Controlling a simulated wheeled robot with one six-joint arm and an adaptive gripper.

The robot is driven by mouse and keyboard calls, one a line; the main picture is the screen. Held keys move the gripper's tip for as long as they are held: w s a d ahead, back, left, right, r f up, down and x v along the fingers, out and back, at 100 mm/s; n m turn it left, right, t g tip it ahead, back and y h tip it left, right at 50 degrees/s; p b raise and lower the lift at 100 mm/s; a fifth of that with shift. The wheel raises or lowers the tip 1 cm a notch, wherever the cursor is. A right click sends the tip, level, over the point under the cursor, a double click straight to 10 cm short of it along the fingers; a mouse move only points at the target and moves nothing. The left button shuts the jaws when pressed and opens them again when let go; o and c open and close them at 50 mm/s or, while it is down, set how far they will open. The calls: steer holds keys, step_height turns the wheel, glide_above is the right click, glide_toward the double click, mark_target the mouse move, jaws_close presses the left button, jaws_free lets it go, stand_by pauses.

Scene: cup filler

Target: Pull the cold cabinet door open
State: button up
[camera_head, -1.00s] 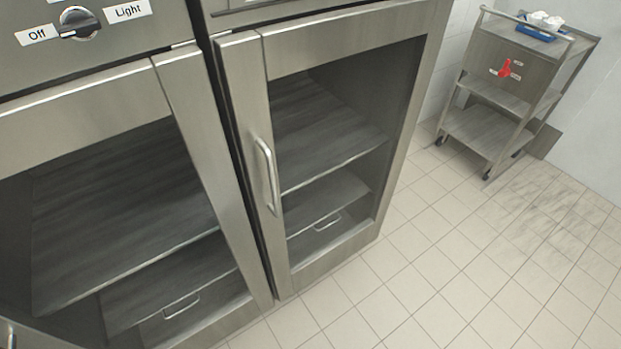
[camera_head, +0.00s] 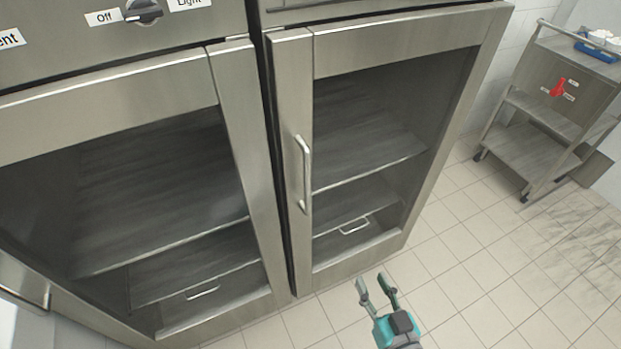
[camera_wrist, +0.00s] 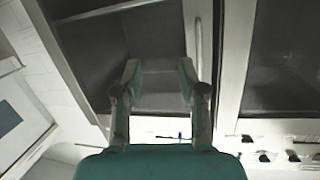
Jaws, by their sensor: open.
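Two steel cabinets with glass-fronted doors stand side by side in the head view; no label there tells which is the cold one. The right cabinet door (camera_head: 408,55) looks closed. Its vertical bar handle (camera_head: 303,175) is on the left frame strip and shows in the wrist view (camera_wrist: 198,45). The left cabinet door (camera_head: 110,115) also looks closed, with a handle (camera_head: 25,297) at its far left. My gripper (camera_head: 373,282) is open and empty, right of and below the right door's handle in the head view. In the wrist view the fingers (camera_wrist: 159,72) are apart, with the handle beside one finger, not between them.
A steel trolley (camera_head: 530,145) with a red lever (camera_head: 557,87) and a blue tray (camera_head: 597,50) stands to the right. A knob (camera_head: 143,10) sits on the panel above the left door. The tiled floor (camera_head: 480,270) between cabinets and trolley is clear.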

steer(key=w+a+r+n+y, duration=0.3)
steer(key=w+a+r+y, duration=0.15)
steer(key=w+r, duration=0.2)
steer(key=n+g+y, duration=0.2)
steer(key=n, duration=0.1)
glide_toward(310, 182)
steer(key=x, duration=1)
steer(key=shift+w+a, duration=0.25)
steer(key=shift+a, duration=0.1)
jaws_close()
